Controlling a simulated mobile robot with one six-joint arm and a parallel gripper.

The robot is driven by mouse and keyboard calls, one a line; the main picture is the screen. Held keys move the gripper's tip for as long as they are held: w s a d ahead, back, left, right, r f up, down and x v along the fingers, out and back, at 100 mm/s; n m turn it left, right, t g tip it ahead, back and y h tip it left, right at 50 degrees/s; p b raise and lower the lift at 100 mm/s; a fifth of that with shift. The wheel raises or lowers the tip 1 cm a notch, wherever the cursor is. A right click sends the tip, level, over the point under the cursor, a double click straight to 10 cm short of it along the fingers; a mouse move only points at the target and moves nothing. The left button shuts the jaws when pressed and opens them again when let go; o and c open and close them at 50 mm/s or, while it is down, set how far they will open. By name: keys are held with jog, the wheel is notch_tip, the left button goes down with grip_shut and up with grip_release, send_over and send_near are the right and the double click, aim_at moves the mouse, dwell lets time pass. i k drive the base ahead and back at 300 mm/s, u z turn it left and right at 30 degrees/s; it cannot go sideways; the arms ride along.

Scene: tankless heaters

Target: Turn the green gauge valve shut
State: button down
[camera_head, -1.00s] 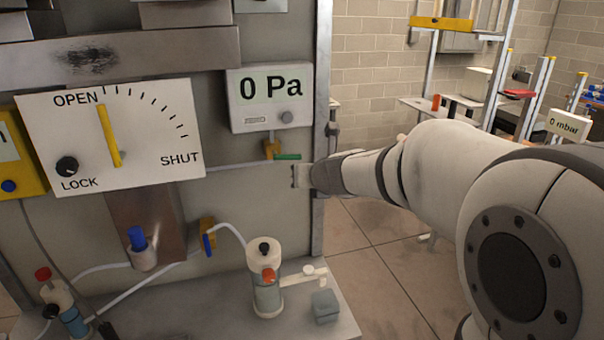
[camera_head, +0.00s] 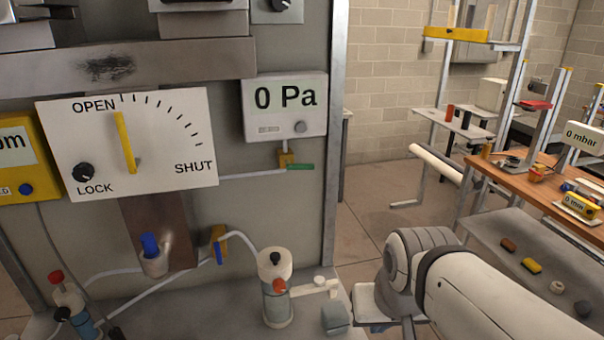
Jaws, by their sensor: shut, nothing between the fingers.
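The green valve handle (camera_head: 300,167) sticks out horizontally to the right from a small brass valve body (camera_head: 285,159). The valve sits under the white gauge (camera_head: 285,107), which reads 0 Pa. A thin pale pipe (camera_head: 250,175) runs left from the valve, roughly in line with the handle. My gripper (camera_head: 370,303) is low, right of the bench corner, well below and to the right of the handle. It is shut and empty, apart from the valve. Its fingertips are hard to make out against my wrist.
A white OPEN/SHUT dial board (camera_head: 150,175) with a yellow pointer is left of the gauge. A metal post (camera_head: 335,150) edges the panel. A bottle with an orange knob (camera_head: 276,300) and a grey block (camera_head: 335,319) stand below. Open floor lies right of the post.

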aim_at(308, 166)
jog(key=z, duration=0.85)
jog(key=k, duration=1.1)
jog(key=u, duration=1.05)
jog(key=i, duration=1)
jog(key=u, duration=0.1)
